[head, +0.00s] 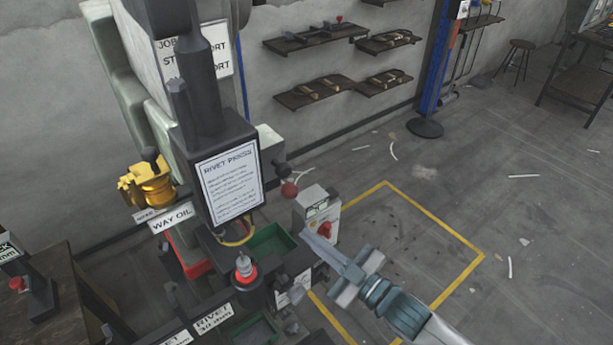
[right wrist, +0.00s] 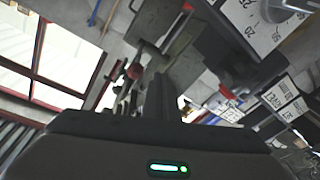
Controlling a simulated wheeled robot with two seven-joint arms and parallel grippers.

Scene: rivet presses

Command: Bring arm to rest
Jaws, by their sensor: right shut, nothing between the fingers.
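My right gripper (head: 312,240) comes in from the lower right in the head view. Its fingers are together and empty, and point up and left toward the control box (head: 318,212) with a red knob. From this view I cannot tell whether the fingertips touch the box. The closed fingers also show in the right wrist view (right wrist: 166,98). The rivet press (head: 228,175), a dark column with a printed sign, stands left of the gripper. My left gripper is not in view.
A red ball-ended lever (head: 289,189) and a green bin (head: 268,243) are close to the gripper. A yellow oil can (head: 150,186) sits on the press's left side. Shelves (head: 315,90) hang on the wall.

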